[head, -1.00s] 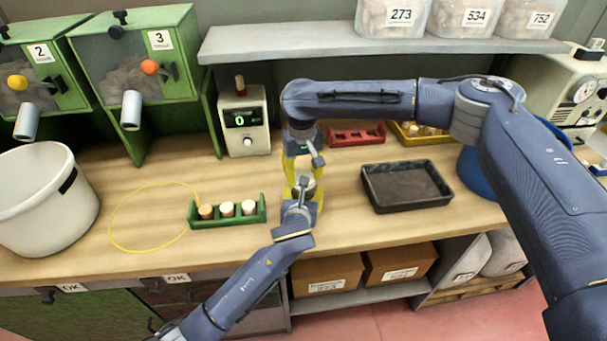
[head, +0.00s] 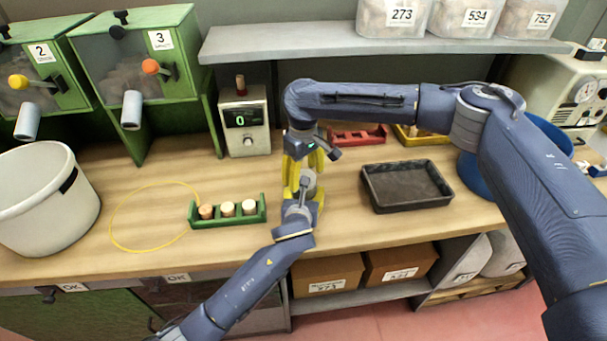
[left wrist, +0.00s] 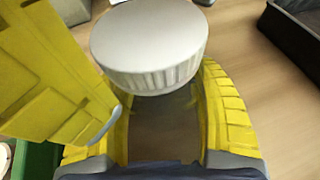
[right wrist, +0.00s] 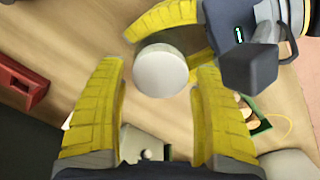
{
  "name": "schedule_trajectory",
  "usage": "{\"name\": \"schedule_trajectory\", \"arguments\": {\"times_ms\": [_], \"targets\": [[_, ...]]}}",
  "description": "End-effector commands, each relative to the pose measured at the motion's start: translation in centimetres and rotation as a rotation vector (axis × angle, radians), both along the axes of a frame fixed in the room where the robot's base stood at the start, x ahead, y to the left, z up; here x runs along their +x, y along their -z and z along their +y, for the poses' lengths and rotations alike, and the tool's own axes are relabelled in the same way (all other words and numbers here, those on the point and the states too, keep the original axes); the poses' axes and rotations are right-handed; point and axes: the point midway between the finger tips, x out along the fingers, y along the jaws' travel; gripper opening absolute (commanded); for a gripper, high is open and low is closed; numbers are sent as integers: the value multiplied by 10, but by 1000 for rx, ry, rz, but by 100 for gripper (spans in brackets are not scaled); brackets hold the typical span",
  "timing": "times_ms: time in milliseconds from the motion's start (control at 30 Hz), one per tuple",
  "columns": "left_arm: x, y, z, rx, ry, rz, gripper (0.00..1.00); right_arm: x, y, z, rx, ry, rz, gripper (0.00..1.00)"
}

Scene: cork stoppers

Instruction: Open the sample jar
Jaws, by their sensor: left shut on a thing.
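The sample jar (left wrist: 165,128) is a clear body under a broad white ribbed lid (left wrist: 150,45). My left gripper (left wrist: 168,95) is shut on the jar body below the lid. The right wrist view shows the lid (right wrist: 160,70) from above as a pale disc, between and just beyond my right fingertips. My right gripper (right wrist: 158,72) is open, its fingers apart on either side of the lid. One of its yellow fingers crosses the upper left of the left wrist view. In the head view the two grippers overlap closely, my right (head: 305,165) above my left (head: 303,200), and mostly hide the jar.
A green rack (head: 228,221) with corks stands left of the grippers, beside a yellow loop (head: 112,225) on the bench. A dark tray (head: 408,206) lies to the right.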

Motion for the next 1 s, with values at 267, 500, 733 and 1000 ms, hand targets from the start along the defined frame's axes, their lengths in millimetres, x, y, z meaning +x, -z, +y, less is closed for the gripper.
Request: {"name": "schedule_trajectory", "arguments": {"times_ms": [267, 500, 733, 1000], "targets": [[0, 0, 1, 0, -1, 0, 0, 0, -3, 0, 1, 0, -1, 68], [0, 0, 1, 0, -1, 0, 0, 0, -23, 1, 1, 0, -2, 68], [0, 0, 1, 1, -2, 0, 0, 0, -45, 1, -1, 0, -2, 75], [0, 0, 1, 1, -2, 0, 0, 5, -68, -1, -3, 126, -18, 75]]}}
